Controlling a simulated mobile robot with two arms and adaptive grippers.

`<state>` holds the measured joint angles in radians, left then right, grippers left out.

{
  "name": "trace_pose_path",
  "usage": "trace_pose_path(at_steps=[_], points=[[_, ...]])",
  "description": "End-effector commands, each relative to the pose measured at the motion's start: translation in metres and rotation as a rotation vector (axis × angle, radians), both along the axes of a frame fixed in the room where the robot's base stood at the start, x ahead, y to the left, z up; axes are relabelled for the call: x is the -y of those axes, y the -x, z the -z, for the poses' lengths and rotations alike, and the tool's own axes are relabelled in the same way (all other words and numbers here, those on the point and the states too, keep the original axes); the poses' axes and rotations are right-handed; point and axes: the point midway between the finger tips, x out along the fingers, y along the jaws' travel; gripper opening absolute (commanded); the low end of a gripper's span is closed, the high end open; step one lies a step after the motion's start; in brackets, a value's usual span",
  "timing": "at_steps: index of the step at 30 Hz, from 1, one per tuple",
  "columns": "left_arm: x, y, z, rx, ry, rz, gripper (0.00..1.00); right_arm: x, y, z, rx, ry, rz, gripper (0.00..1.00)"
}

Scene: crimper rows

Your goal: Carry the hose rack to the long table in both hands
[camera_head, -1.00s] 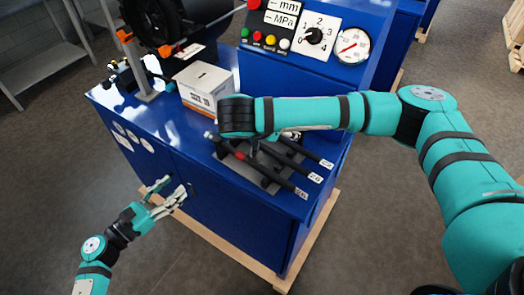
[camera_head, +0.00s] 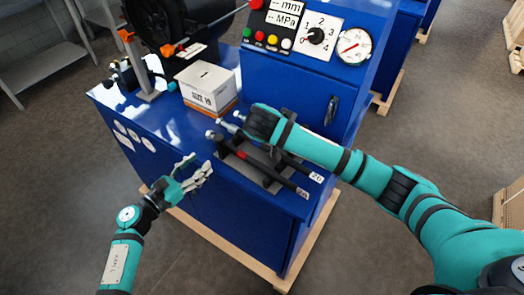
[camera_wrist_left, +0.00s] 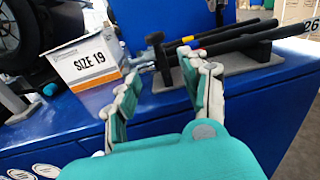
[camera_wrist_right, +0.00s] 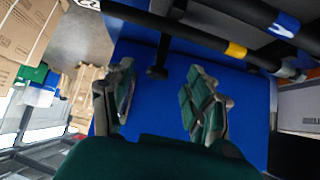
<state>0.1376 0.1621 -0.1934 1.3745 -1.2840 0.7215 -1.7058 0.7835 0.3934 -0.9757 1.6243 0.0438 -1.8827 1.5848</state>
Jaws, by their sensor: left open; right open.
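The hose rack (camera_head: 240,168), a grey base carrying black hoses with white number tags, lies on the blue cabinet top; my right arm covers part of it. It also shows in the left wrist view (camera_wrist_left: 240,66). My left gripper (camera_head: 198,167) is open and empty at the cabinet's front edge, left of the rack. In the left wrist view a black T-shaped handle (camera_wrist_left: 157,52) shows between and beyond its fingers. My right gripper (camera_wrist_right: 160,70) is open, with a black handle (camera_wrist_right: 158,70) showing between its fingers. I cannot identify the long table.
A white box (camera_head: 207,85) marked SIZE 19 stands on the cabinet top (camera_head: 175,125) behind the rack. The control panel (camera_head: 315,30) rises behind. A grey metal table or shelf (camera_head: 35,62) stands at upper left. The floor at the front left is clear.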

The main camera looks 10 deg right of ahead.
Motion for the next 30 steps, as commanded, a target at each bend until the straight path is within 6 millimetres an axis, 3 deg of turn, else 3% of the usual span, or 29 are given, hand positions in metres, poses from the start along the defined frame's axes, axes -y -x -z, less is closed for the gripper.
trace_pose_path(at_steps=[6,12,26,30], points=[[0.034,-0.028,-0.001,-0.001,0.003,0.001,0.46,0.024,-0.019,0.030,-0.002,0.001,0.001,0.56],[0.053,-0.044,0.000,-0.002,0.001,0.001,0.46,0.037,-0.031,0.048,-0.001,0.000,0.001,0.56],[0.060,-0.050,0.000,-0.001,-0.001,0.001,0.46,0.042,-0.036,0.055,0.001,-0.002,-0.001,0.56],[0.060,-0.050,0.000,-0.001,-0.001,0.001,0.27,0.042,-0.036,0.055,0.001,-0.002,-0.001,0.37]])
